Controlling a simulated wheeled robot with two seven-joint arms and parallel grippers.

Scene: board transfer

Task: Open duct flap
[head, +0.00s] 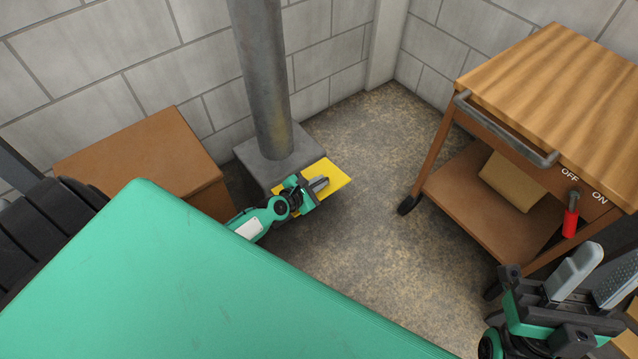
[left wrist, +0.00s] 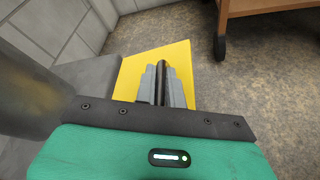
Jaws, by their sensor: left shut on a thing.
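The duct is a grey metal pipe (head: 262,80) that stands on a grey box-shaped base (head: 255,158) by the wall. A yellow flap (head: 336,175) sticks out from the base's right side. It also shows in the left wrist view (left wrist: 135,80). My left gripper (head: 320,184) is over the flap, its fingers shut on a dark thin bar, the flap's handle (left wrist: 161,75). The handle is mostly hidden between the fingers. My right gripper (head: 590,275) is at the lower right, its fingers apart and nothing seen between them.
A wooden-topped cart (head: 550,85) on wheels stands at the right, with a red switch lever (head: 571,215) marked OFF and ON. A cardboard box (head: 512,180) lies on its lower shelf. A brown box (head: 140,155) stands left of the duct. Floor between duct and cart is clear.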

